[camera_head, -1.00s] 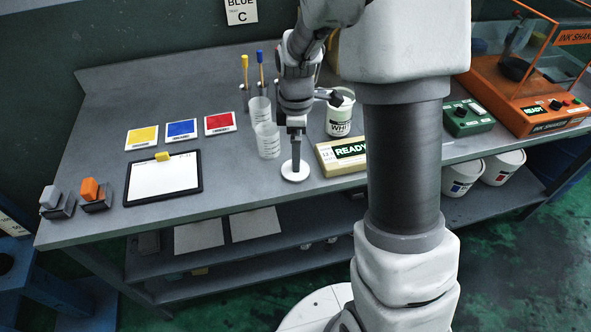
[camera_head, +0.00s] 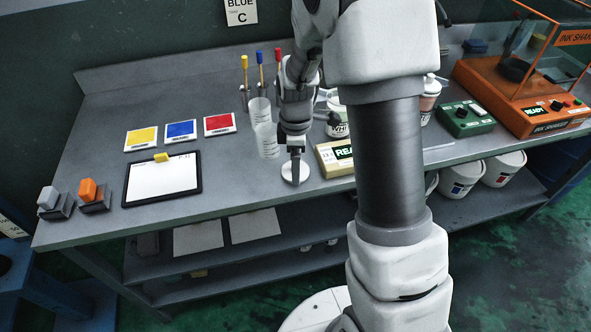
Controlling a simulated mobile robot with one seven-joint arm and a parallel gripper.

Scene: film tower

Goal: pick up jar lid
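A round white disc, which looks like the jar lid (camera_head: 289,174), lies flat on the grey bench near its front edge. My gripper (camera_head: 295,172) points straight down at the lid, with its fingertips at or just above the lid's middle. The fingers are seen edge-on, so their opening does not show. Contact with the lid cannot be made out. A white jar (camera_head: 338,122) with a dark label stands behind and to the right, partly hidden by my arm.
Two clear beakers (camera_head: 266,142) stand close to the left of my gripper. A beige scale (camera_head: 328,158) marked READY sits just right of the lid. A clipboard-like tablet (camera_head: 162,182) and colour cards (camera_head: 181,131) lie left. A green box (camera_head: 465,119) and orange shaker (camera_head: 535,105) stand right.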

